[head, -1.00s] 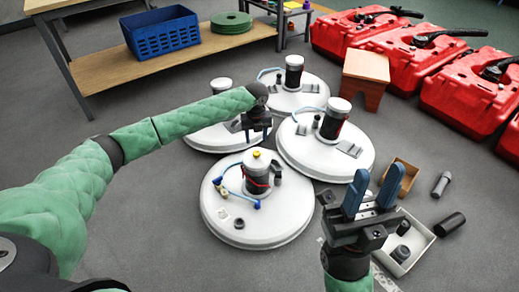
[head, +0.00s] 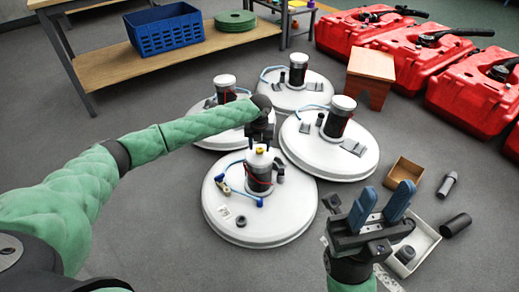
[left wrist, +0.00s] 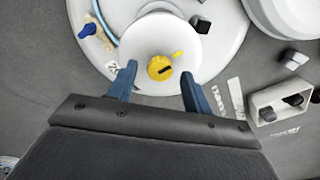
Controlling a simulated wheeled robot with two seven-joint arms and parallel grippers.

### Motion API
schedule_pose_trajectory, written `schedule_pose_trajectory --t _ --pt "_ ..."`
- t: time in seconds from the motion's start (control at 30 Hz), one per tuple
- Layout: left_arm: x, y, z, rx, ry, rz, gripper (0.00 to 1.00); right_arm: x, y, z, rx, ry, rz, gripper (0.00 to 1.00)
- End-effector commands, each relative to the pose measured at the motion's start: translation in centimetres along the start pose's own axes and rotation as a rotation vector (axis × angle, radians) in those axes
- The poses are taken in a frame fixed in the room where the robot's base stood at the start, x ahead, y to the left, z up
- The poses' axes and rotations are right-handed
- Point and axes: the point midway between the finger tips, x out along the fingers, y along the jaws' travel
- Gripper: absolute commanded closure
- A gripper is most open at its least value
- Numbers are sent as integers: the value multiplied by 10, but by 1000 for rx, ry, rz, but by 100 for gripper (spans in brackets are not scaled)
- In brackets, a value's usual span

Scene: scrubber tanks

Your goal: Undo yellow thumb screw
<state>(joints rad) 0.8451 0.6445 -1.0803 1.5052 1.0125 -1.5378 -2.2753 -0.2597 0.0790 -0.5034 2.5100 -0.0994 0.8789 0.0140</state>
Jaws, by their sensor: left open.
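The yellow thumb screw (head: 260,150) sits on top of the dark, white-capped canister on the nearest round white tank lid (head: 225,195). In the left wrist view the yellow thumb screw (left wrist: 159,68) is seen from above, with a black slot mark and a small yellow tab beside it. My left gripper (head: 262,138) is just above the canister, pointing down. In the left wrist view its blue fingers (left wrist: 155,85) are open and stand apart on both sides of the screw, not touching it. My right gripper (head: 384,208) is raised at the right, its blue fingers apart and empty.
Several other white tank lids (head: 330,150) stand close behind. A white box (head: 415,245), an open cardboard box (head: 405,175) and dark cylinders (head: 455,224) lie at the right. Red tanks (head: 465,80) and a brown stool (head: 370,75) are further back.

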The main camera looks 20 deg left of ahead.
Motion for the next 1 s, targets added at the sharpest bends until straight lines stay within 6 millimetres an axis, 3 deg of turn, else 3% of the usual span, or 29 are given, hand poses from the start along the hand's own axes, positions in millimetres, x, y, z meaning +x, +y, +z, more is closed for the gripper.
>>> schedule_pose_trajectory --t 0.1,0.37,0.6,0.83,1.0 --pt "10 0 0 0 -1 0 50 -4 -1 1 -2 -6 -4 64" --pt "10 0 0 -1 -1 0 50 -4 -1 1 -3 -8 -4 64" --pt "10 0 0 -1 -1 -1 95 -4 -1 1 -2 -7 -4 64" --pt "8 0 0 -12 0 0 95 1 0 0 -1 -4 -3 64" --pt "5 1 0 -56 0 0 95 15 2 -2 6 10 6 64"
